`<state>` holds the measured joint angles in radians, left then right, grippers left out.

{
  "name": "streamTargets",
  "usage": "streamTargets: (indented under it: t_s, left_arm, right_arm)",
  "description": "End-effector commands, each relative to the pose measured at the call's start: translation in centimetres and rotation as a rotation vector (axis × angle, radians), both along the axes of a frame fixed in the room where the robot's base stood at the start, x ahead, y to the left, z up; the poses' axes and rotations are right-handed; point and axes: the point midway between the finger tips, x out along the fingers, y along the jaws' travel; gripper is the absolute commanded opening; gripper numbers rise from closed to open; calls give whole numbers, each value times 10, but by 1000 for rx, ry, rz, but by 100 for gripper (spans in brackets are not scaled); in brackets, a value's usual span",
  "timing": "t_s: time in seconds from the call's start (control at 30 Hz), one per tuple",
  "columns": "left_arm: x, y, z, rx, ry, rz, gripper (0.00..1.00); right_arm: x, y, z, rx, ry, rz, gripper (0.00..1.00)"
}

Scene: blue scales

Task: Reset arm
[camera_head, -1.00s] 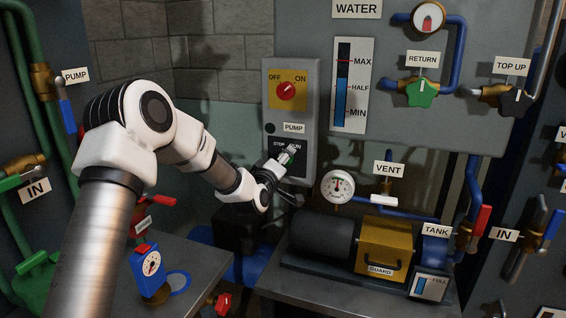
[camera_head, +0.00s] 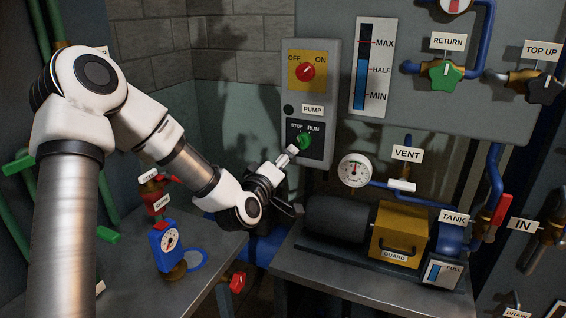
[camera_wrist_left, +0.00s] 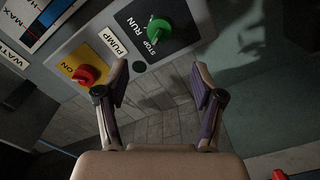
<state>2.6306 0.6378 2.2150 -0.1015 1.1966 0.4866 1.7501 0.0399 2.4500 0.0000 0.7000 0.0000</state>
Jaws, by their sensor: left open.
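My left arm comes in from the left in the head view. Its gripper (camera_head: 288,180) is open and empty, just below and in front of the grey pump box (camera_head: 329,101). The green STOP/RUN knob (camera_head: 304,140) is on the lower part of this box, close to the upper finger. In the left wrist view, my two fingers (camera_wrist_left: 160,80) are spread wide, and the green knob (camera_wrist_left: 160,29) lies beyond them, clear of both. I cannot tell surely which way its mark points. My right gripper is not in view.
The red OFF/ON knob (camera_head: 306,72) sits above on the same box. Below right are a dark motor (camera_head: 337,217), a yellow guard (camera_head: 397,232) and a pressure gauge (camera_head: 354,170). A blue dial device (camera_head: 165,245) stands on the left bench.

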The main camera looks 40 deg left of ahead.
Motion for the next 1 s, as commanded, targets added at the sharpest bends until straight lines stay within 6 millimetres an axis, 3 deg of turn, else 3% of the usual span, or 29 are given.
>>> streamTargets:
  t_s: [0.43, 0.57, 0.67, 0.77, 0.87, 0.97, 1.0]
  left_arm:
    - [0, 0, 0, 1, 1, 1, 68]
    - [1, -3, -27, 12, 59, -7, 68]
    - [-2, -24, -84, 65, 194, -49, 68]
    - [-22, -57, -163, 127, 389, -127, 68]
    - [-62, -91, -239, 190, 605, -224, 68]
    - [-119, -121, -305, 260, 832, -340, 68]
    - [-146, -132, -328, 291, 925, -394, 68]
  right_arm:
    - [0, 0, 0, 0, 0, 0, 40]
    - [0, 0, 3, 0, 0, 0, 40]
    - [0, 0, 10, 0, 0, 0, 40]
    - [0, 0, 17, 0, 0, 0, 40]
    - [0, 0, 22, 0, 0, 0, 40]
    - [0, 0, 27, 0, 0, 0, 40]
    - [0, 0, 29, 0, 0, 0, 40]
